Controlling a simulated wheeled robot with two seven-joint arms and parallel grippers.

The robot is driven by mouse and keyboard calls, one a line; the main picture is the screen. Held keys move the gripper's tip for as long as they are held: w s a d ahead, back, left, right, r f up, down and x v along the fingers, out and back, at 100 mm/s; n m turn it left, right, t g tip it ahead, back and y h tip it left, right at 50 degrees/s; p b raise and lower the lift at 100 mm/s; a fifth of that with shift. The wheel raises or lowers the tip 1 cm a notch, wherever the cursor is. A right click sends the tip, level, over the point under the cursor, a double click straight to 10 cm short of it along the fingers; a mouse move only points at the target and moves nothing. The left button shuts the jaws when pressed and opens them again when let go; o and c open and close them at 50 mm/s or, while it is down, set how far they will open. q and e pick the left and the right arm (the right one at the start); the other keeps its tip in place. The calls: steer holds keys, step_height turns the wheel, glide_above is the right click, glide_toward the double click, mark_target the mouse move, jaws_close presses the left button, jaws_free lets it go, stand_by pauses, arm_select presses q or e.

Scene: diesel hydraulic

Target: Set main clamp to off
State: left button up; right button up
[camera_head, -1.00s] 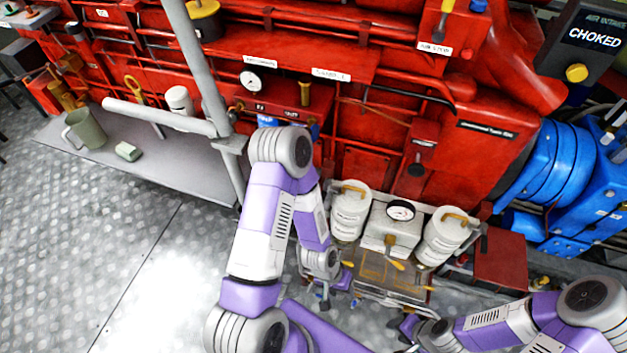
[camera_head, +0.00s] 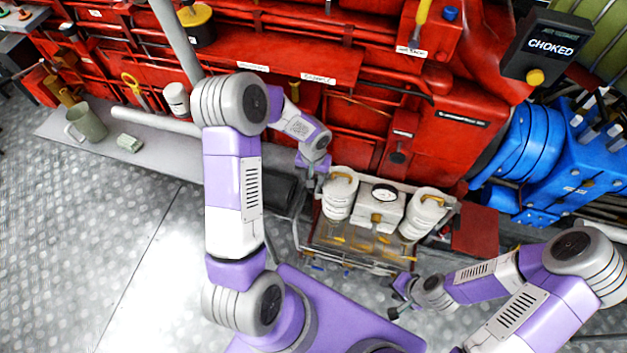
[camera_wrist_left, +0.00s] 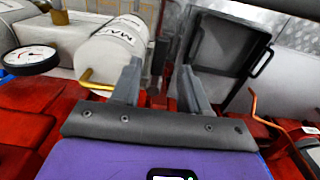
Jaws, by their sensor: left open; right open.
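A white cylinder with a yellow handle (camera_head: 340,196) stands left of a gauge box on the low rack. In the left wrist view, a white cylinder (camera_wrist_left: 108,52) has a label whose visible letters begin "MA". A yellow lever (camera_wrist_left: 92,82) projects from its end. My left gripper (camera_wrist_left: 160,80) is open, its fingers empty and just right of this cylinder. In the head view, my left gripper (camera_head: 309,178) is small and close beside the left cylinder. My right gripper (camera_head: 396,297) is open, low and in front of the rack, apart from the cylinders.
A gauge box (camera_head: 378,208) and a second white cylinder (camera_head: 424,212) stand on the same rack. Red machinery (camera_head: 450,120) rises behind. A grey shelf (camera_head: 165,150) at left holds a mug (camera_head: 88,122). The floor at lower left is clear.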

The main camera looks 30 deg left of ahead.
arm_select(q)
steer(key=shift+f, duration=1.6)
steer(key=shift+c, duration=0.3)
jaws_close()
